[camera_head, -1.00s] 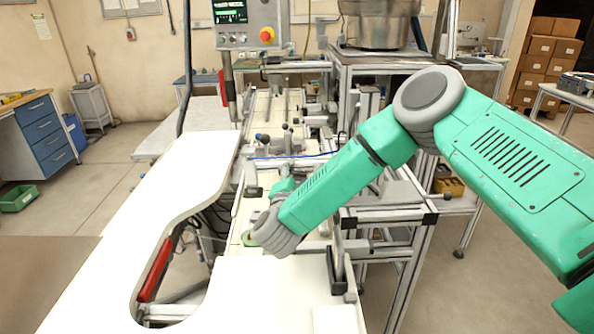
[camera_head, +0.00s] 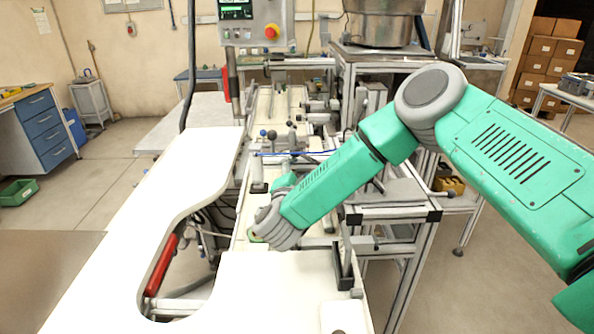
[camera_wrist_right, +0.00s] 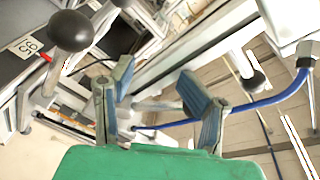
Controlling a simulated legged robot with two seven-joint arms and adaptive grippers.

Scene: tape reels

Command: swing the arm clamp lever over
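A black ball knob (camera_wrist_right: 70,31) on a grey stem, which looks like a clamp lever, stands left of my right gripper (camera_wrist_right: 158,92) in the right wrist view. The gripper's two blue-padded fingers are spread apart with nothing between them. They are apart from the knob in the picture. A second dark knob (camera_wrist_right: 255,82) is to the right of the fingers. In the head view, small ball-knobbed levers (camera_head: 272,135) stand on the bench beyond my right wrist (camera_head: 277,226); the fingers are hidden there. I cannot tell which knob is the task's lever. My left gripper is not in view.
A blue hose (camera_wrist_right: 270,101) runs behind and right of the fingers; it also crosses the bench in the head view (camera_head: 290,154). A white curved tabletop (camera_head: 185,185) lies left of my arm. An aluminium frame (camera_head: 395,215) stands beneath my forearm.

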